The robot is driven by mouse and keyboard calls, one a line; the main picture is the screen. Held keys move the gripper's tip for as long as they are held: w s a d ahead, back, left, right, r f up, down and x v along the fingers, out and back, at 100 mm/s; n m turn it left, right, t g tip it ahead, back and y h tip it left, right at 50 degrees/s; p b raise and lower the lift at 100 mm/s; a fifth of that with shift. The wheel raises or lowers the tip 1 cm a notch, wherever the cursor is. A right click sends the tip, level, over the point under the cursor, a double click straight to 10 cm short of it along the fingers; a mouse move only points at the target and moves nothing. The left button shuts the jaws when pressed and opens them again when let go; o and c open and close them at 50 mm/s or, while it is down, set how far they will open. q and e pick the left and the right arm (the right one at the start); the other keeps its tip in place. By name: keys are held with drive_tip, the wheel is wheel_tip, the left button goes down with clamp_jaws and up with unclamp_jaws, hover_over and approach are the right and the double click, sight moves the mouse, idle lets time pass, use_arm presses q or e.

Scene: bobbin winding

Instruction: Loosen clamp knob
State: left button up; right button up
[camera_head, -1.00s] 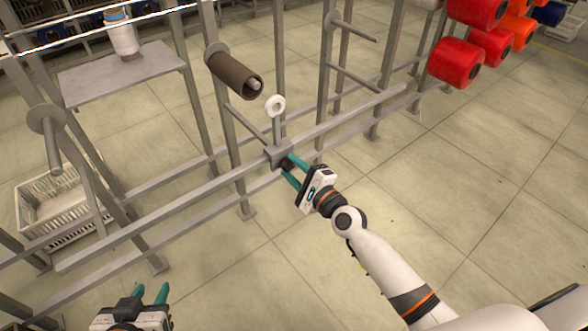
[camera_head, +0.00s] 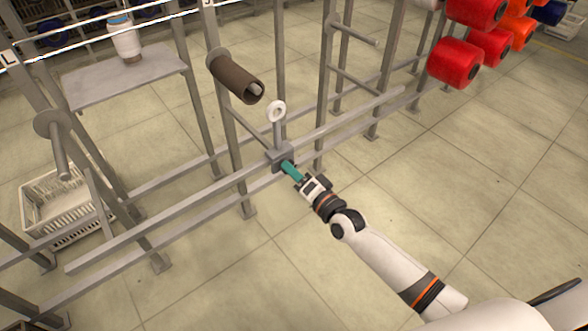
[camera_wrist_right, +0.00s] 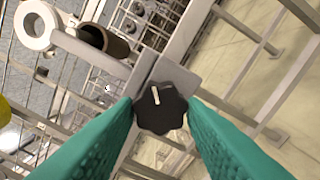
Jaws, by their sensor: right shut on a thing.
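The black lobed clamp knob (camera_wrist_right: 160,107) with a pale line across its face shows in the right wrist view. It sits on the grey clamp block (camera_wrist_right: 176,75), which is mounted on a rail and also shows in the head view (camera_head: 279,155). My right gripper (camera_head: 288,167) reaches the clamp from the lower right. Its teal fingers (camera_wrist_right: 160,112) are shut on the knob, one on each side. In the head view the fingers overlap and hide the knob. A rod with a white ring eyelet (camera_head: 276,111) rises from the clamp. My left gripper is out of view.
A brown tube (camera_head: 236,78) on a peg stands just above the clamp to the left. Grey rails (camera_head: 165,215) and posts surround it. A white crate (camera_head: 62,205) is at left; red spools (camera_head: 454,63) hang upper right. The floor at right is clear.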

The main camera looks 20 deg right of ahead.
use_arm(q)
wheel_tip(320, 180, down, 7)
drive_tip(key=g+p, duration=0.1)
drive_tip(key=p, duration=0.3)
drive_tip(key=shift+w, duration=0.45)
use_arm(e)
drive_tip(key=shift+d+f+n, duration=0.1)
drive_tip(key=shift+n, duration=2.35)
drive_tip(key=shift+f+n, duration=0.1)
drive_tip(key=shift+n, duration=2.35)
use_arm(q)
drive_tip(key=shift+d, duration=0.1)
use_arm(e)
drive_tip(key=o, duration=1)
